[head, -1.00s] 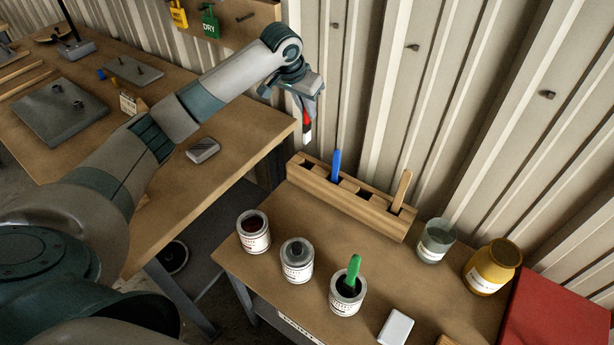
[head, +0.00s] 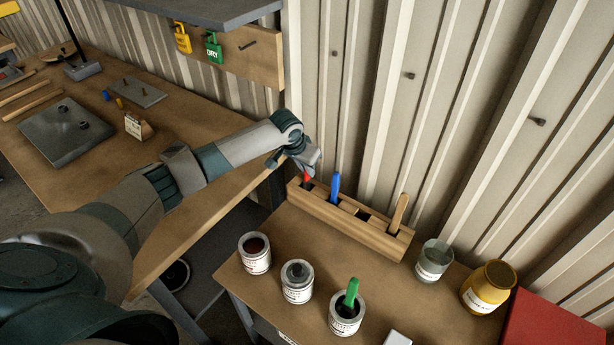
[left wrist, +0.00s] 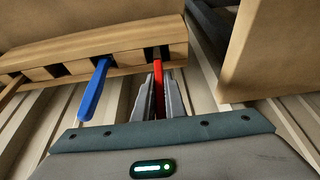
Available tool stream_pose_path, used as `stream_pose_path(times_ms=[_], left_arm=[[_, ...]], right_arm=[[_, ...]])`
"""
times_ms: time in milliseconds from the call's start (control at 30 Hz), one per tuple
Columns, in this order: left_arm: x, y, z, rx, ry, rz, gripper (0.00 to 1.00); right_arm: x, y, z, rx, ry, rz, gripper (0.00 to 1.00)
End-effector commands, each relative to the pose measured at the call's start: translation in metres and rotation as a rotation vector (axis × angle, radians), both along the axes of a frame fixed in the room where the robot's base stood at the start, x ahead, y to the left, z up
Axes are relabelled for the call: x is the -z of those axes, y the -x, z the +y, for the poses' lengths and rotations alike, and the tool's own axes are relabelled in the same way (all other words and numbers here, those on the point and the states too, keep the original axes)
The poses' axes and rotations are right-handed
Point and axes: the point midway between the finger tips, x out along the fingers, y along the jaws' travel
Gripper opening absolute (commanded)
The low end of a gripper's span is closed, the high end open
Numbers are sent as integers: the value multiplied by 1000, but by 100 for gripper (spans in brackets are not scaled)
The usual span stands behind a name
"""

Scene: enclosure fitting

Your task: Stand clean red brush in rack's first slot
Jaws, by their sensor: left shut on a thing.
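The wooden rack (head: 345,224) stands along the back of the small table, against the ribbed wall. My left gripper (head: 309,168) is at its left end and is shut on the red brush (head: 307,181). In the left wrist view the red handle (left wrist: 157,72) runs between the fingers (left wrist: 158,97) to the dark end slot of the rack (left wrist: 115,63). The brush's bristle end is hidden, so its depth in the slot cannot be told. My right gripper is not in view.
A wooden-handled brush (head: 399,212) stands at the rack's right end. Several cans stand in front, one with a green-handled brush (head: 351,292). A glass jar (head: 433,262) and a yellow jar (head: 488,288) are to the right. The larger workbench (head: 205,210) is at left.

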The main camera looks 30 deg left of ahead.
Motion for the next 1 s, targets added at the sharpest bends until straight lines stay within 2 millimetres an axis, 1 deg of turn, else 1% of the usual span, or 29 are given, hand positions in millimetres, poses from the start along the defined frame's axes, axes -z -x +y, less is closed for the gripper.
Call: stream_pose_path(times_ms=[267, 367, 533, 633, 1000], left_arm=[[2, 0, 0, 0, 0, 1, 0], [9, 1, 0, 0, 0, 2, 0], [30, 0, -1, 0, 1, 3, 0], [38, 0, 0, 0, 0, 1, 0], [41, 0, 0, 1, 0, 0, 0]], right_arm=[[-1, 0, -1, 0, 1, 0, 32], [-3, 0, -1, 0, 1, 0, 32], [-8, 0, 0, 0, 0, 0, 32], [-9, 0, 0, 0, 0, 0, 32], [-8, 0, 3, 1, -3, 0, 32]])
